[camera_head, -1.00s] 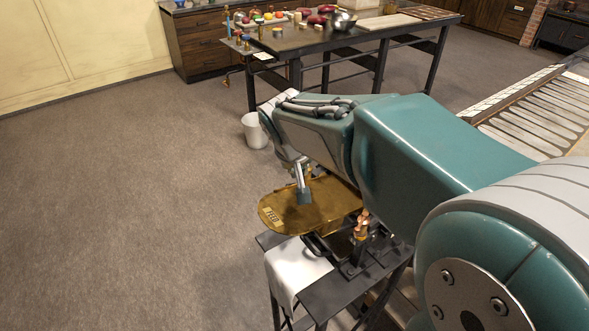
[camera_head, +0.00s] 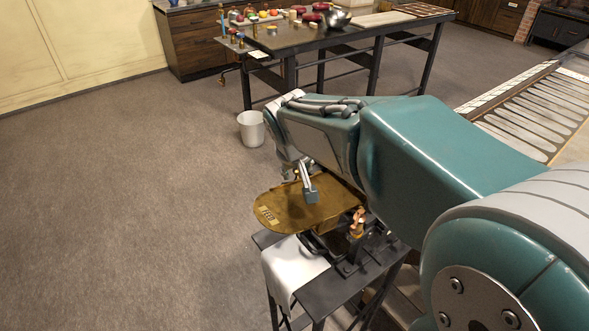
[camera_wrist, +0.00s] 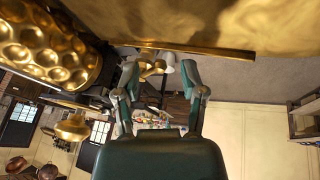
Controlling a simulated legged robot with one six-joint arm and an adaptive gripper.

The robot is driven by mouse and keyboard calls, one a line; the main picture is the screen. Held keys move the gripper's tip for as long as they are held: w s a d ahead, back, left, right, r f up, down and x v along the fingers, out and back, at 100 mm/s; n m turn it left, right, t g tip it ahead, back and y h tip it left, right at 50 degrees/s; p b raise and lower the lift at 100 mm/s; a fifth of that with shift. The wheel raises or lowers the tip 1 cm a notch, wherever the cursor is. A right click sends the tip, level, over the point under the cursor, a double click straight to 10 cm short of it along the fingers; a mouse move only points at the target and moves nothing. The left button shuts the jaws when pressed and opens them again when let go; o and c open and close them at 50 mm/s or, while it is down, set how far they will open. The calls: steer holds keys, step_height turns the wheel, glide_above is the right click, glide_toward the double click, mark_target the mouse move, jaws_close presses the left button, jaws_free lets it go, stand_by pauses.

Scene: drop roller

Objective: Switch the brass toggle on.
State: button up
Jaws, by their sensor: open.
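A broad brass plate-like body (camera_head: 285,212) with a small pale keypad-like patch lies on the black stand. A small brass piece, perhaps the toggle (camera_wrist: 150,67), shows between the fingers in the wrist view; I cannot tell whether they touch it. The toggle's setting cannot be read. My gripper (camera_wrist: 162,78) is open, its two teal-and-grey fingers apart. In the head view, my gripper (camera_head: 307,189) is over the brass body's far right part; one grey fingertip shows and the other is mostly hidden.
A dimpled brass cylinder (camera_wrist: 50,55) and a round brass knob (camera_wrist: 72,128) are close on the left in the wrist view. The black stand (camera_head: 330,285) carries a white cloth (camera_head: 290,268) and a copper-coloured fitting (camera_head: 357,222). A white bucket (camera_head: 251,128) stands behind; floor at left is clear.

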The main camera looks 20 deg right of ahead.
steer(key=shift+r, duration=0.1)
steer(key=v, duration=1.2)
steer(key=s+f+y, duration=0.1)
steer(key=s+f, duration=0.3)
steer(key=s, duration=0.3)
steer(key=s+d+f+t+y, duration=0.1)
steer(key=s+f, duration=0.4)
steer(key=s, duration=0.2)
steer(key=shift+s+d, duration=0.25)
steer(key=shift+s, duration=0.15)
